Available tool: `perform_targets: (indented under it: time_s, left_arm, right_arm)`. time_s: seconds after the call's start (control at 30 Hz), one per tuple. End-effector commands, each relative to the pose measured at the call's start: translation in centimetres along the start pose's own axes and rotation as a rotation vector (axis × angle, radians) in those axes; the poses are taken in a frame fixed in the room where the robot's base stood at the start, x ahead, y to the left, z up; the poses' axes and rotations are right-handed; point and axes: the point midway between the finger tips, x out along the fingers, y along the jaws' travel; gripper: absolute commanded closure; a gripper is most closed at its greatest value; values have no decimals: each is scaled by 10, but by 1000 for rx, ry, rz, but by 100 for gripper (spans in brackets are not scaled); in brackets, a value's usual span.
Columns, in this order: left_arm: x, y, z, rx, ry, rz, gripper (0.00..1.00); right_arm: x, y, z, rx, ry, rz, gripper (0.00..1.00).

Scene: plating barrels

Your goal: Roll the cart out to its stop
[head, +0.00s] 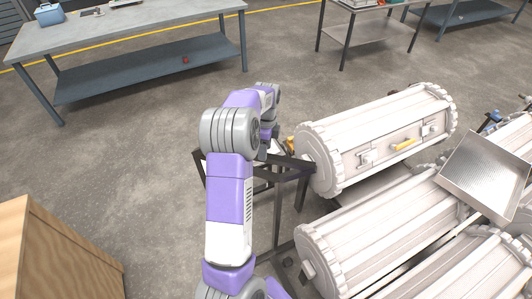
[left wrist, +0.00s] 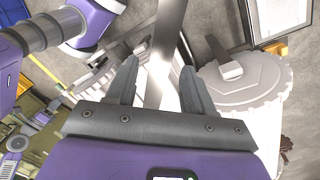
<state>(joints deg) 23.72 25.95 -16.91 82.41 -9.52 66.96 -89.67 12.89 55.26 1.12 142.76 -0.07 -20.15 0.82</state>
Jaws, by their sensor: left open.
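The cart (head: 277,188) shows as a dark metal frame left of the upper white barrel (head: 375,135). My left arm reaches over to this frame, and the arm hides much of the gripper in the head view. In the left wrist view my left gripper (left wrist: 160,68) is open. A shiny bar (left wrist: 163,40) runs between its two dark fingers, with room visible beside it. I cannot tell whether the fingers touch it. A white toothed barrel end (left wrist: 245,85) is just right of the fingers. My right gripper is not in view.
More white barrels (head: 375,235) lie close together at right, with a perforated metal tray (head: 490,172) over them. A wooden box (head: 60,250) stands at lower left. A grey workbench (head: 130,37) stands at the back left. The concrete floor between bench and frame is clear.

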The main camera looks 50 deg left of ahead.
Motion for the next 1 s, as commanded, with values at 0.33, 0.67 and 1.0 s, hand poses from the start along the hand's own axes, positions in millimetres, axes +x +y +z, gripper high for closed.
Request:
perform_targets:
  time_s: [0.33, 0.67, 1.0]
  left_arm:
    - [27, 0, 0, 0, 0, -2, 48]
    - [27, 0, 0, 0, 0, -2, 69]
    - [26, 0, 0, 0, 1, -1, 100]
  right_arm:
    - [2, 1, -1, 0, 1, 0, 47]
    - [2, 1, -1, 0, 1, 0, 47]
    - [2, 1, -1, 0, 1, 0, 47]
